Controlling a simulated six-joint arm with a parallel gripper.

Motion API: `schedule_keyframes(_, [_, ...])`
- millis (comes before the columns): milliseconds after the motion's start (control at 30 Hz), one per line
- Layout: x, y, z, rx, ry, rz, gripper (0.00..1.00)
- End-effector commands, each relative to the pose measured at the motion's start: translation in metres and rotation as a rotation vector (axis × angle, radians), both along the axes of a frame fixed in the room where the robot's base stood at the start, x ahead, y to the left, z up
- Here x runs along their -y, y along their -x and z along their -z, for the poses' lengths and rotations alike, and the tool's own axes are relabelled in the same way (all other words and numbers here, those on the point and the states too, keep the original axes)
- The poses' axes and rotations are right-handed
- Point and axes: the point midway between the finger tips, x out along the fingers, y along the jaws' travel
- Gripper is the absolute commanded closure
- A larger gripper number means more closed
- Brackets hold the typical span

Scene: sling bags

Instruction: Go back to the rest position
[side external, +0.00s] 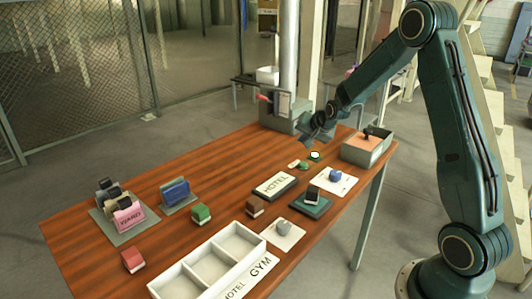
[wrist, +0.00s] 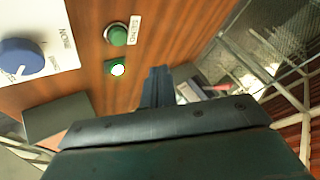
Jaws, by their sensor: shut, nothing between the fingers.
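My gripper (side external: 308,137) is above the far end of the wooden table (side external: 140,172), clear of its objects. In the wrist view the fingers (wrist: 157,78) are together with nothing between them. A green button (wrist: 117,36) with a white label and a second green piece with a bright white spot (wrist: 117,70) lie beyond the fingers in that view. In the side view the green piece with the white top (side external: 315,155) is just below and beside my gripper. They appear apart.
A grey box (side external: 378,152) stands at the table's far right. A post stands behind.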

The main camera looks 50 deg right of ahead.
Motion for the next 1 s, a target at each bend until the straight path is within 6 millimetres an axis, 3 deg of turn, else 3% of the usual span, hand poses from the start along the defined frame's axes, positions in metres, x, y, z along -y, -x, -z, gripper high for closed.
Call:
schedule_keyframes(267, [-0.059,0.025,-0.058,-0.065,0.063,-0.157,1.00])
schedule_keyframes(500, [-0.108,0.060,-0.098,-0.127,0.120,-0.298,1.00])
schedule_keyframes(1000, [-0.193,0.163,-0.150,-0.238,0.237,-0.591,1.00])
